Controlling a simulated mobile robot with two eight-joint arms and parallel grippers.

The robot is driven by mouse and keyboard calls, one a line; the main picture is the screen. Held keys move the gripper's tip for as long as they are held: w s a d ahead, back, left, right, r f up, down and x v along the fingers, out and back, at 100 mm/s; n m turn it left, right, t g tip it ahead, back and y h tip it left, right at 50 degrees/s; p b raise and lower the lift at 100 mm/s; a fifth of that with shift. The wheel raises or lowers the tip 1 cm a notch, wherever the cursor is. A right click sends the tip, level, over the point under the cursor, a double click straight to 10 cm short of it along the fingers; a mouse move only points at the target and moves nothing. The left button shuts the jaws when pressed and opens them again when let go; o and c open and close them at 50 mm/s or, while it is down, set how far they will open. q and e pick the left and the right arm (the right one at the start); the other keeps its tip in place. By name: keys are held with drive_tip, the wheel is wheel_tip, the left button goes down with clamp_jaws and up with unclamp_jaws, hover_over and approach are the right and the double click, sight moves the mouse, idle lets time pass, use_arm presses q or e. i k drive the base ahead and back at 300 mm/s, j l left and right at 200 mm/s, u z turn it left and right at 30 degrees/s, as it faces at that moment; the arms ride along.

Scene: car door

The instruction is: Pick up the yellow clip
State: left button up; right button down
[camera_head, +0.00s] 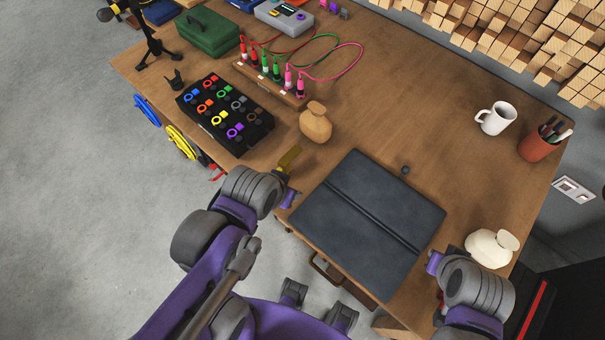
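A small piece with a yellow ring (217,120) sits in a black tray (240,146) of pieces with coloured rings, at the left of the table. A dull yellow piece (289,157) shows at the far end of my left gripper (284,182), by the table's front edge. I cannot tell whether that piece is a clip, or whether the gripper holds it. My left fingers are mostly hidden by the wrist. My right gripper (436,264) is at the lower right, by the dark folded case and the cream jug; its fingers are largely hidden.
A dark folded case (366,220) lies at the front of the table. A tan jug (315,123) stands behind it. A rack (270,82) with red, green and pink plugs is at the back left. A cream jug (489,247), mug (496,118) and pen pot (538,145) are right.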

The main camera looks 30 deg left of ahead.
sight(282, 163)
drive_tip(key=k+j+z, duration=0.15)
drive_tip(key=j, duration=0.25)
drive_tip(key=j+z, duration=0.15)
drive_tip(key=j, duration=0.25)
drive_tip(key=k+j+z, duration=0.15)
drive_tip(key=j, duration=0.25)
